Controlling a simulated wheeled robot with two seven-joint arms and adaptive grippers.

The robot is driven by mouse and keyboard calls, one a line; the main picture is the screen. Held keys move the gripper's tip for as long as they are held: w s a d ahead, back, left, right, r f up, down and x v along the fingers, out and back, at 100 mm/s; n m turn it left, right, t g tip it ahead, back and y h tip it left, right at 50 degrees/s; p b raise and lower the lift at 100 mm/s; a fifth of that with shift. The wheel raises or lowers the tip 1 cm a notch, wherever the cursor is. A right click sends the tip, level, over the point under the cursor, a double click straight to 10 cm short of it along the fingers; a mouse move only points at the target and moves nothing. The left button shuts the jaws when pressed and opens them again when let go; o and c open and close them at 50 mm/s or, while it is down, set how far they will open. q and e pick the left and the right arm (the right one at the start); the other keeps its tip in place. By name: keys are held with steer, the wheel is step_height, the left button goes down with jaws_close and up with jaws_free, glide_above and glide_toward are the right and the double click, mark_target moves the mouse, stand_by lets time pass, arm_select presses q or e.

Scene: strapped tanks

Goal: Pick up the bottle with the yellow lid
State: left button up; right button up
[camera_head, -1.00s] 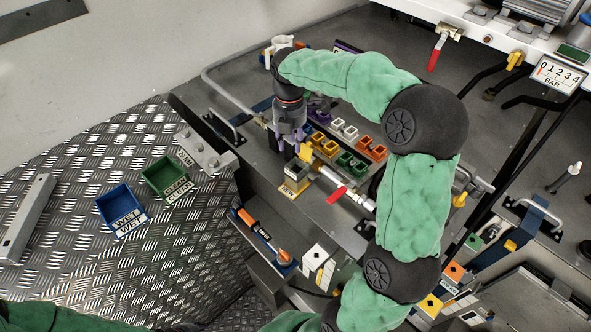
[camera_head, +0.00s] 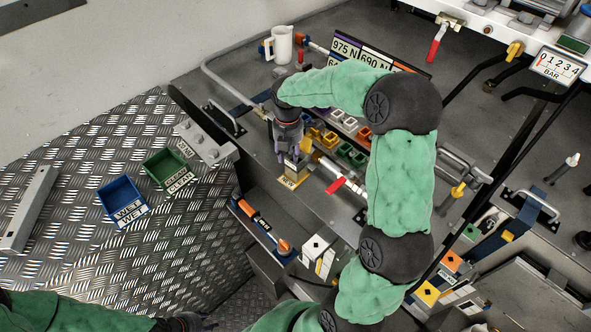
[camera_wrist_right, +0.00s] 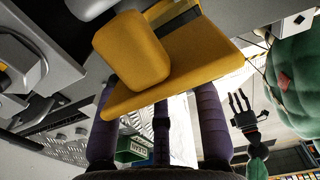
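The bottle (camera_head: 295,169) stands on the NEW-marked yellow base (camera_head: 292,181) at the bench's front edge. Its top is mostly hidden by my right gripper (camera_head: 291,152), with yellow showing beside the fingers. In the right wrist view a large yellow block (camera_wrist_right: 130,47) and a flat yellow piece (camera_wrist_right: 190,65) fill the upper middle, in front of the tips of my right gripper's spread purple fingers. I see no clear grip on the bottle; contact is hidden. My left gripper (camera_head: 195,321) is low at the bottom edge of the head view; its fingers (camera_wrist_right: 240,102) are spread and empty.
A red-handled valve (camera_head: 338,185) and pipe lie right of the bottle. Coloured sockets (camera_head: 350,152) and a white jug (camera_head: 281,45) are behind. Blue (camera_head: 121,201) and green (camera_head: 166,169) bins sit left on the tread-plate floor. A screwdriver tray (camera_head: 262,228) is below.

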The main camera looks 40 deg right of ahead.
steer(key=shift+c, duration=0.3)
jaws_close()
steer(key=shift+r, duration=0.1)
steer(key=shift+r, duration=0.45)
steer(key=s+a+r+b, duration=0.1)
steer(key=s+a+r, duration=0.8)
steer(key=r, duration=0.3)
steer(key=shift+s+a+b, duration=0.25)
steer(key=shift+a+b, duration=0.15)
steer(key=shift+a, duration=0.25)
